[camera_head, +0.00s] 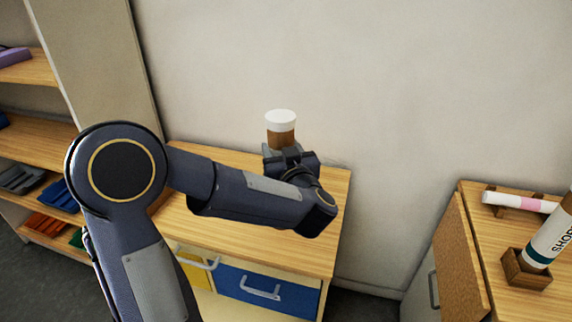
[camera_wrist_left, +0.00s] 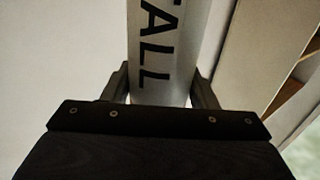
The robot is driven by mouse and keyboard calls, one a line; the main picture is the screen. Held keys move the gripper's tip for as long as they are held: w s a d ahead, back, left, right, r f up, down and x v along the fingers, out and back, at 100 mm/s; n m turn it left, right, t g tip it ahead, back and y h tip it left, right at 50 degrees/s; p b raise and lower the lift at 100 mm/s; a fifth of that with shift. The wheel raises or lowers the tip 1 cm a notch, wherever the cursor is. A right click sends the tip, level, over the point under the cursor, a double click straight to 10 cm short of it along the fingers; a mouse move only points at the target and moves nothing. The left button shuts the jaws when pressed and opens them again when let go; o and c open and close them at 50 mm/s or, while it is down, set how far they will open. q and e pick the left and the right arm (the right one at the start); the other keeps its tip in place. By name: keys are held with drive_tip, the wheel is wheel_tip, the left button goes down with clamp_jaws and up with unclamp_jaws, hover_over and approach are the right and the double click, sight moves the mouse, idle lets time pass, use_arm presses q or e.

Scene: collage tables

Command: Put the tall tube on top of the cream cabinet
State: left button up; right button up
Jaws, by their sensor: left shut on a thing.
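The tall tube (camera_head: 281,128) has a white cap and a brown band in the head view. In the left wrist view the tube (camera_wrist_left: 166,50) is pale with "ALL" in dark letters. My left gripper (camera_head: 285,156) is shut on it and holds it roughly upright over the back of a wood-topped cabinet (camera_head: 225,165). This cabinet has a cream body with yellow and blue drawers. My gripper hides the tube's lower end, so I cannot tell whether it touches the top. My right gripper is not in view.
A second wood-topped cabinet (camera_head: 478,218) at the right has a wooden panel at its side. On it, a tube marked "SHOR" (camera_head: 550,238) leans in a wooden holder (camera_head: 527,272), and a white-and-pink tube (camera_head: 515,202) lies behind. Shelves (camera_head: 35,150) stand at the left.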

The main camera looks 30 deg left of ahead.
use_arm(q)
wheel_tip(320, 180, down, 6)
drive_tip(key=w, duration=0.2)
drive_tip(key=shift+d+r, duration=0.15)
drive_tip(key=shift+d, duration=0.1)
drive_tip(key=o, duration=1.4)
